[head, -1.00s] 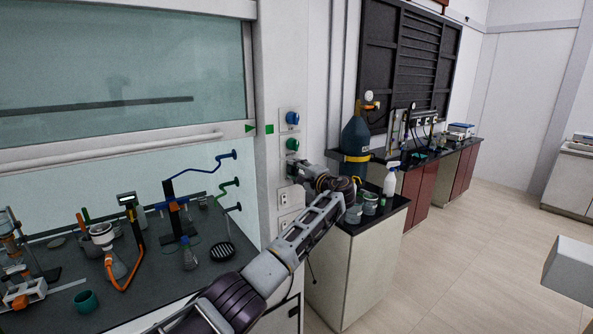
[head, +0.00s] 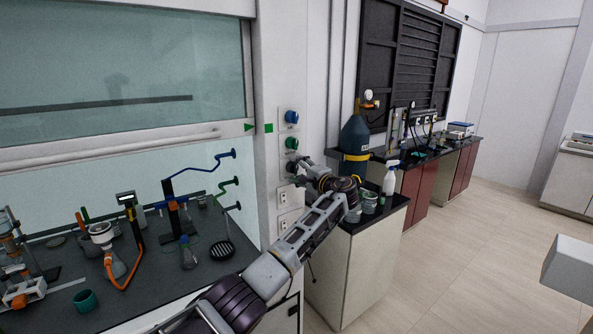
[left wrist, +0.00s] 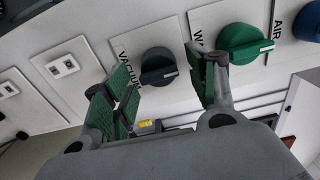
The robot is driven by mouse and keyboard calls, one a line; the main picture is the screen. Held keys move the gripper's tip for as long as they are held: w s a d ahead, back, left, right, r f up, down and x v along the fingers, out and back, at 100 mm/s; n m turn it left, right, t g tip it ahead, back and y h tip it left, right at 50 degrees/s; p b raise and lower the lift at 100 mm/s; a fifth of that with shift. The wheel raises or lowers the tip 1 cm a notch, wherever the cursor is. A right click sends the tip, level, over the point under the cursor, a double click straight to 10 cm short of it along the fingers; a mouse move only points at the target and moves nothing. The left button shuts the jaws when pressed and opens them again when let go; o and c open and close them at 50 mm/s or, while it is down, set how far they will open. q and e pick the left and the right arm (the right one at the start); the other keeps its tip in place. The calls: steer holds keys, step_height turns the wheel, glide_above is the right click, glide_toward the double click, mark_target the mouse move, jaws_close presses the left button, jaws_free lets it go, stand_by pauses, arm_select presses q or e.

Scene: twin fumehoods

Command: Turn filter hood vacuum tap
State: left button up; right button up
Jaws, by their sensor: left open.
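The vacuum tap (left wrist: 158,66) is a dark round knob with a bar handle, on a white plate lettered VACUUM, in the left wrist view. My left gripper (left wrist: 160,80) is open, with green-padded fingers on either side of the knob in that view; I cannot tell whether they touch it. In the head view my left gripper (head: 300,167) is at the wall panel just below the green knob, and it hides the vacuum tap there. The filter hood (head: 130,145) is at the left, its sash raised partway. My right gripper is not in view.
The green water tap (left wrist: 242,42) is close beside the right finger, and the blue air tap (left wrist: 307,22) is farther right. Sockets (left wrist: 63,66) are to the left. A gas cylinder (head: 355,140) and a bench (head: 360,275) with jars stand right of my arm.

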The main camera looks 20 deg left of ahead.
arm_select(q)
steer(key=v, duration=1)
steer(key=shift+s+d, duration=0.25)
steer(key=shift+d, duration=0.05)
